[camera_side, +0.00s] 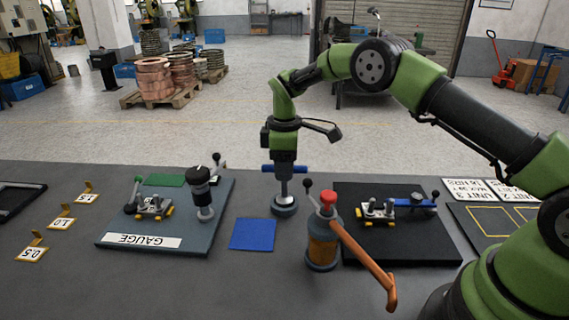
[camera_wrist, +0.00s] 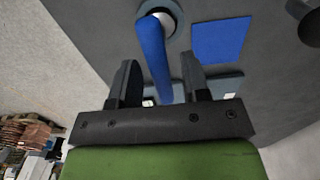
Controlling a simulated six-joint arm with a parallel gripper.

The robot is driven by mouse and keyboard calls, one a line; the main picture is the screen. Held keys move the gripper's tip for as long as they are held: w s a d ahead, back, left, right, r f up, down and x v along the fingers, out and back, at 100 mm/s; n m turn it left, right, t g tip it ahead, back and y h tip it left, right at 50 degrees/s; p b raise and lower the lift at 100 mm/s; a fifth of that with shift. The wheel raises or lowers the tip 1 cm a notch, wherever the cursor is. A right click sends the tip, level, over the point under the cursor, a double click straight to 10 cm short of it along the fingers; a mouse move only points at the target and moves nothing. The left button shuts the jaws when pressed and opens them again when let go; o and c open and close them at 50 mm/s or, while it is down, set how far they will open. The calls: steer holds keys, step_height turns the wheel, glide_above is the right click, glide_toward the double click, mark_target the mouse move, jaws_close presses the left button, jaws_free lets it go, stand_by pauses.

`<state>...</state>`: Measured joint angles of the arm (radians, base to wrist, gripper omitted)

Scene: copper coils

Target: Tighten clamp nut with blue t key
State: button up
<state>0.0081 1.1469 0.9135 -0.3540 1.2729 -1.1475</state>
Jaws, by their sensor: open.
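The blue T key (camera_side: 298,169) stands upright, its silver shaft in a round grey holder (camera_side: 284,209) on the bench. My gripper (camera_side: 285,163) points down right at its blue crossbar. In the wrist view the blue bar of the key (camera_wrist: 153,52) runs between the two separated fingers of my open gripper (camera_wrist: 158,82), with gaps at both sides. A small clamp fixture (camera_side: 378,210) with a blue piece (camera_side: 415,203) and black-knobbed levers sits on a black plate (camera_side: 400,248). I cannot make out the clamp nut itself.
An orange-handled tool in a dark stand (camera_side: 321,250) is right of the key, its handle reaching forward. A board marked GAUGE (camera_side: 195,240) with another fixture is at left. Number tags stand far left.

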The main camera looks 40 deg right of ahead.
jaws_close()
steer(key=shift+r, duration=0.15)
steer(key=shift+r, duration=2.4)
steer(key=shift+d, duration=0.1)
steer(key=s+d+r+n, duration=0.1)
steer(key=s+d+r, duration=0.1)
steer(key=s+d, duration=0.3)
steer(key=s+d+r+n, duration=0.1)
steer(key=s+d+r, duration=0.15)
steer(key=d, duration=0.45)
steer(key=s+d+f+n, duration=0.1)
steer(key=s+d+n, duration=0.1)
steer(key=s, duration=0.5)
steer(key=s+d+n, duration=0.2)
steer(key=s+d, duration=0.2)
steer(key=s, duration=0.3)
steer(key=shift+s+d+f, duration=0.3)
steer(key=shift+s+f, duration=0.1)
